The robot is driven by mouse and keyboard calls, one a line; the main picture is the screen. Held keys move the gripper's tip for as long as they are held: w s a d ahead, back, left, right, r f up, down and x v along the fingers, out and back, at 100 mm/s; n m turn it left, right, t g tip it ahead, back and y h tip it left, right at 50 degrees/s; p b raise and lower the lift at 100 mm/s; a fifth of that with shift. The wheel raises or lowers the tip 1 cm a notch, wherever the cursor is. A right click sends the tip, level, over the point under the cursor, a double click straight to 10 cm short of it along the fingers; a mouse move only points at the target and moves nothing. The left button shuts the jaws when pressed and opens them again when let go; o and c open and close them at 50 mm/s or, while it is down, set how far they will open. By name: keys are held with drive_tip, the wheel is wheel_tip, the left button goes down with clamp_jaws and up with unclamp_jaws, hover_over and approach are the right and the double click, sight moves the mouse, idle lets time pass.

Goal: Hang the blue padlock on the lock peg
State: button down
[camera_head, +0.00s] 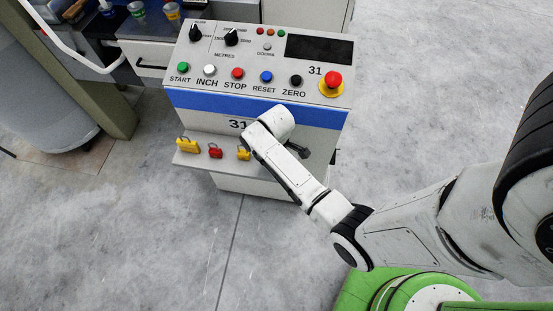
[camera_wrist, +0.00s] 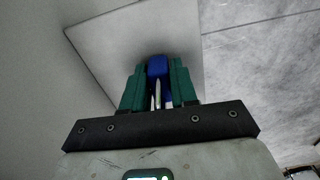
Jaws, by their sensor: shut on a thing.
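My gripper (camera_wrist: 159,82) shows its two green fingers in the wrist view. They are shut on the blue padlock (camera_wrist: 158,66), whose blue body shows between the fingertips, with its pale metal shackle running back between the fingers. In the head view my white wrist is in front of the console's lower front, and it hides the gripper and the blue padlock. I cannot make out the lock peg for certain; a small dark fitting (camera_head: 300,151) shows just right of my wrist.
A yellow padlock (camera_head: 188,146), a red padlock (camera_head: 215,151) and another yellow padlock (camera_head: 243,153) are on the console's low ledge (camera_head: 200,162). The button panel (camera_head: 255,98) is above. A dark bench with cans is at upper left. The floor in front is clear.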

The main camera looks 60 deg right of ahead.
drive_tip(key=shift+f, duration=0.2)
drive_tip(key=c, duration=0.9)
unclamp_jaws()
drive_tip(key=shift+f+b, duration=0.15)
drive_tip(key=shift+b, duration=0.35)
